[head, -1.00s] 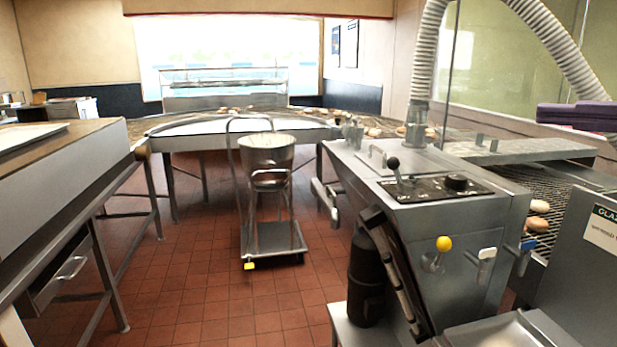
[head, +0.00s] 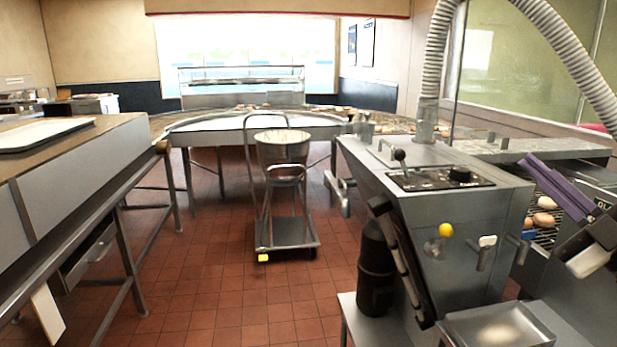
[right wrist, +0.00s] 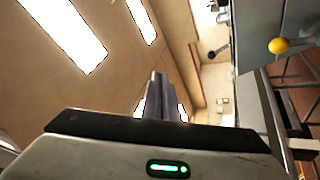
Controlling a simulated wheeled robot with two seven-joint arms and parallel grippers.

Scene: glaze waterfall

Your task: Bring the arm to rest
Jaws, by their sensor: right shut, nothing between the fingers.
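My right gripper (head: 532,166) is at the right edge of the head view, in front of the wire conveyor of the glazing machine. Its long purple fingers are together and empty, and they slant up to the left. In the right wrist view the shut fingers (right wrist: 160,80) point up toward the ceiling with nothing between them. My left gripper is not in the head view.
The grey glazing machine (head: 440,215) with levers and a yellow knob stands just left of my right gripper. Doughnuts (head: 543,219) lie on its wire conveyor (head: 545,238). A trolley with a metal pot (head: 283,150) stands on open tiled floor. A long counter (head: 90,165) is at left.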

